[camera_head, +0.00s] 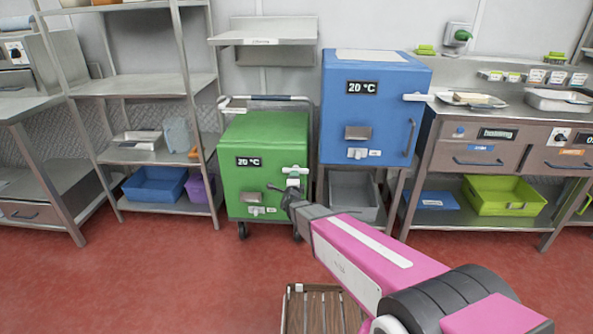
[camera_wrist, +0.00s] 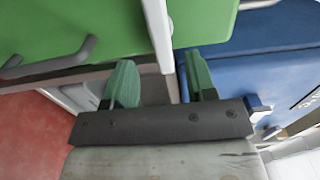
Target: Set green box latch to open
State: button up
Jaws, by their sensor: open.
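The green box (camera_head: 262,140) stands on the floor left of centre, with a 20 °C display on its front. Its white latch (camera_head: 294,169) is at the front's right edge. My gripper (camera_head: 283,190) is just in front of that edge, close below the latch, and partly covers the box's lower right. In the wrist view the green box (camera_wrist: 80,25) fills the upper left. A white bar (camera_wrist: 158,35), apparently the latch, reaches down to between the tips of my open gripper (camera_wrist: 160,75). I cannot tell whether it touches either finger.
A blue box (camera_head: 365,110) stands close on the right and also shows in the wrist view (camera_wrist: 265,60). A dark handle (camera_wrist: 50,62) sticks out from the green front. Metal shelving (camera_head: 145,85) is on the left. A slatted wooden platform (camera_head: 325,312) is at the bottom.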

jog(key=shift+w, duration=2.5)
jog(key=shift+w, duration=0.1)
jog(key=shift+w, duration=0.85)
jog(key=shift+d, duration=0.1)
jog(key=c, duration=0.7)
